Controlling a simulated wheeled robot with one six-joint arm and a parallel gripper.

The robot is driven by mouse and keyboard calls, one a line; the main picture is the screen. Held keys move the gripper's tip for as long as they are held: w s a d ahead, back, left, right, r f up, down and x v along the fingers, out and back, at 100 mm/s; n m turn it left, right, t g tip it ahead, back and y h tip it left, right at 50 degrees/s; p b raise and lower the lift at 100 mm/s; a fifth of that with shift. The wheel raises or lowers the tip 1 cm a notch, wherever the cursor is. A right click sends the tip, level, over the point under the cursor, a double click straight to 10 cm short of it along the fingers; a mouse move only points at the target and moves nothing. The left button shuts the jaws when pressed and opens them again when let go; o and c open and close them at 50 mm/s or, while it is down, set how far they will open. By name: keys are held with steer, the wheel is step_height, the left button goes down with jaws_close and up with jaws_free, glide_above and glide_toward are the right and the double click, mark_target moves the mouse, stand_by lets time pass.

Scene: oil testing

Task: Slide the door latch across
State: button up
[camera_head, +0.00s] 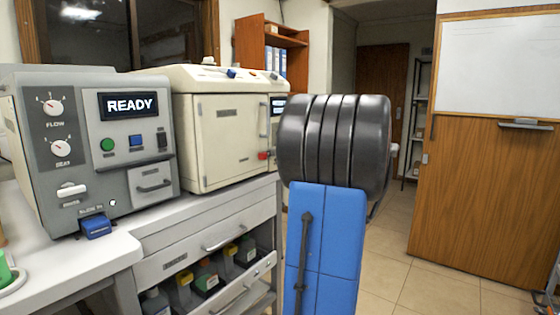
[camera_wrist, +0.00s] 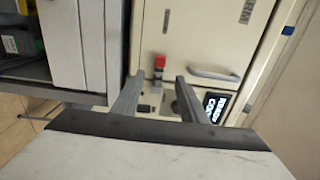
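The latch appears to be a small red-tipped piece (camera_head: 263,155) by the lower right edge of the cream cabinet's door (camera_head: 222,140). In the wrist view the red piece (camera_wrist: 160,62) sits on a small grey mount on the cream front. My gripper (camera_wrist: 158,95) is open, its two grey fingers apart with nothing between them. The red piece lies beyond the fingertips, roughly in line with the gap; I see no contact. In the head view my gripper is hidden behind my dark and blue arm.
A silver door handle (camera_wrist: 213,73) and a lit display (camera_wrist: 215,106) are close to the right finger. A grey machine reading READY (camera_head: 95,150) stands left on the bench. Drawers (camera_head: 205,240) and a shelf of bottles are below. The floor at right is clear.

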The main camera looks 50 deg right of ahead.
steer(key=s, duration=0.8)
steer(key=shift+d, duration=0.35)
steer(key=w+a+f+n+g+y, duration=0.2)
steer(key=a+f+g, duration=0.15)
steer(key=a, duration=0.75)
steer(key=w+a+f+n+g+y, duration=0.15)
steer(key=a+f, duration=0.25)
steer(key=a, duration=0.6)
steer(key=w+a+f+n+g+y, duration=0.2)
steer(key=a+f+n+g, duration=0.15)
steer(key=a, duration=0.75)
steer(key=s+a+f+n+g+h, duration=0.2)
steer(key=s+a+f+n+g, duration=0.4)
steer(key=a, duration=0.6)
steer(key=s+a+f+n+h, duration=0.1)
steer(key=s+f+n+h, duration=0.1)
steer(key=s, duration=0.3)
steer(key=s+a+f+n+t+h, duration=0.1)
steer(key=s+a+f+n+h, duration=0.1)
steer(key=s+f, duration=0.2)
steer(key=shift+s+f+h, duration=0.35)
steer(key=shift+s+f, duration=0.05)
steer(key=shift+s, duration=0.7)
